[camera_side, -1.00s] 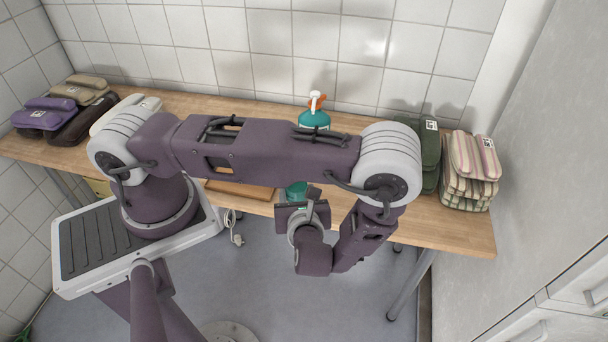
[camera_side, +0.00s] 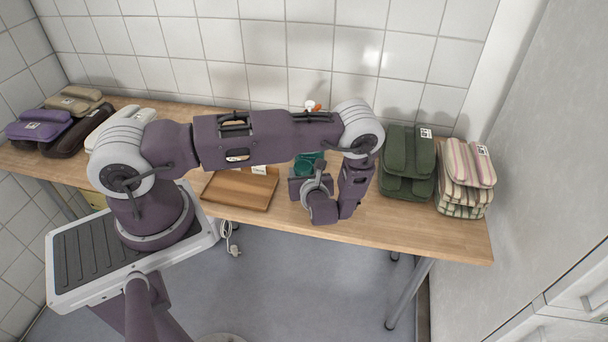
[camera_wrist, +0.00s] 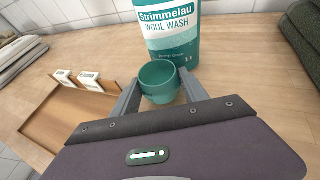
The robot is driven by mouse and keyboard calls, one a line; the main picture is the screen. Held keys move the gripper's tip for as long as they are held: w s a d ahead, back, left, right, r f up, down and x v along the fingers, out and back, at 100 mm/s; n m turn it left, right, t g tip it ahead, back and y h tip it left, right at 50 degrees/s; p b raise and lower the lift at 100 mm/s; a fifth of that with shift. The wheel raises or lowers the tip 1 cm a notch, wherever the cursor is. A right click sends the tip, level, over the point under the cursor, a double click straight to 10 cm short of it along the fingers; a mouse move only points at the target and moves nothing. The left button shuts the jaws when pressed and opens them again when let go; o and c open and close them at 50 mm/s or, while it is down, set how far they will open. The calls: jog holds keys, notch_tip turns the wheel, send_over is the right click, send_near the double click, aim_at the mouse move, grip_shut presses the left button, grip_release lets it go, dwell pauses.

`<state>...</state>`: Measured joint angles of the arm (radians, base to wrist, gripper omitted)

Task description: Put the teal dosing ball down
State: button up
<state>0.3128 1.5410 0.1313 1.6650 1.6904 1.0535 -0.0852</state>
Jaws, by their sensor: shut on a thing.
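The teal dosing ball (camera_wrist: 158,91) shows in the wrist view as a small open cup, upright, with its opening up. My gripper (camera_wrist: 160,80) is shut on it, one grey finger at each side. I cannot tell whether its bottom touches the table. It is just in front of a teal wool wash bottle (camera_wrist: 172,32). In the side view my gripper (camera_side: 302,182) is over the table, right of the wooden tray. My arm hides much of the bottle there, and I cannot clearly separate the ball from it.
The wooden tray (camera_side: 228,192) holds small white-labelled packets (camera_wrist: 90,82) at its far edge. Dark green folded towels (camera_side: 405,165) and striped towels (camera_side: 466,180) stand at the right. More folded cloths (camera_side: 60,128) lie at the far left. The wooden table (camera_side: 420,232) is clear in front of the green towels.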

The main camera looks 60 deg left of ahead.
jog(key=shift+f, duration=0.3)
jog(key=o, duration=1.4)
jog(key=shift+f, duration=0.15)
jog(key=shift+o, duration=0.2)
